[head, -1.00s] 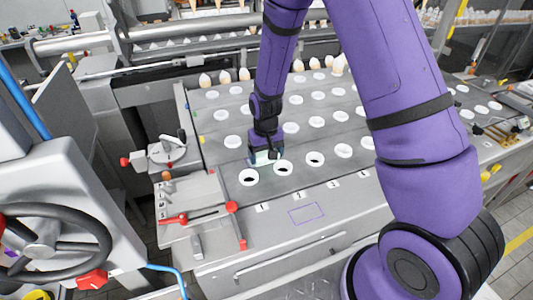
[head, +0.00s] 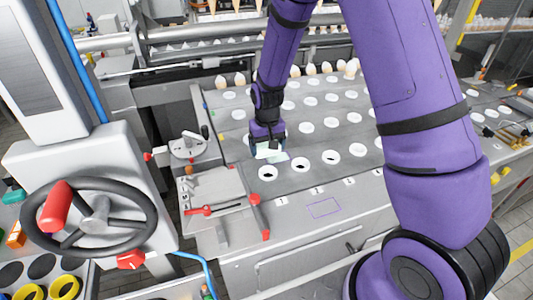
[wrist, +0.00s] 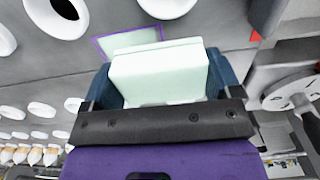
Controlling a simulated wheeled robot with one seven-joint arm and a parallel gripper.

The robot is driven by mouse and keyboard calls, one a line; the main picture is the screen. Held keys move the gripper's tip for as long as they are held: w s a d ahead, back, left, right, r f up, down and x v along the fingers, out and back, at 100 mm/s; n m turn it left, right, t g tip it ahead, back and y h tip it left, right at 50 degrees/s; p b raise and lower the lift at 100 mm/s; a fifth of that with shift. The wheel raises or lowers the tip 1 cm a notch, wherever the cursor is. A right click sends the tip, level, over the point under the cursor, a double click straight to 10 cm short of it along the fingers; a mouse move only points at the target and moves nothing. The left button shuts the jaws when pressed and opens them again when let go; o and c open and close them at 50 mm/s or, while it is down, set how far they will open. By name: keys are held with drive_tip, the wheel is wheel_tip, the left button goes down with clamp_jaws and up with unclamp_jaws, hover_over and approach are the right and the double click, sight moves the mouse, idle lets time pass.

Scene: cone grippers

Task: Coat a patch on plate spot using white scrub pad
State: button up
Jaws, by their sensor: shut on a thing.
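My gripper (head: 268,142) is shut on the white scrub pad (wrist: 160,72), a pale, slightly greenish block that fills the space between its fingers in the wrist view. The pad is low over the grey plate (head: 235,150), behind the nearest row of ringed holes. I cannot tell whether it touches the plate. A pale patch with a purple outline (wrist: 128,41) lies on the plate beside the pad, partly hidden by it. It also shows just right of the pad in the head view (head: 279,157). Another purple-outlined rectangle (head: 324,208), grey inside, lies on the front ledge.
White-ringed holes (head: 300,165) and white discs cover the plate. Cones (head: 239,79) stand along its back. A red-knobbed lever (head: 228,207) and a small dial mechanism (head: 188,147) are to the left. A handwheel (head: 95,218) stands at the far left.

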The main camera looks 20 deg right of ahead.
sight(267, 144)
drive_tip(key=shift+r, duration=2.2)
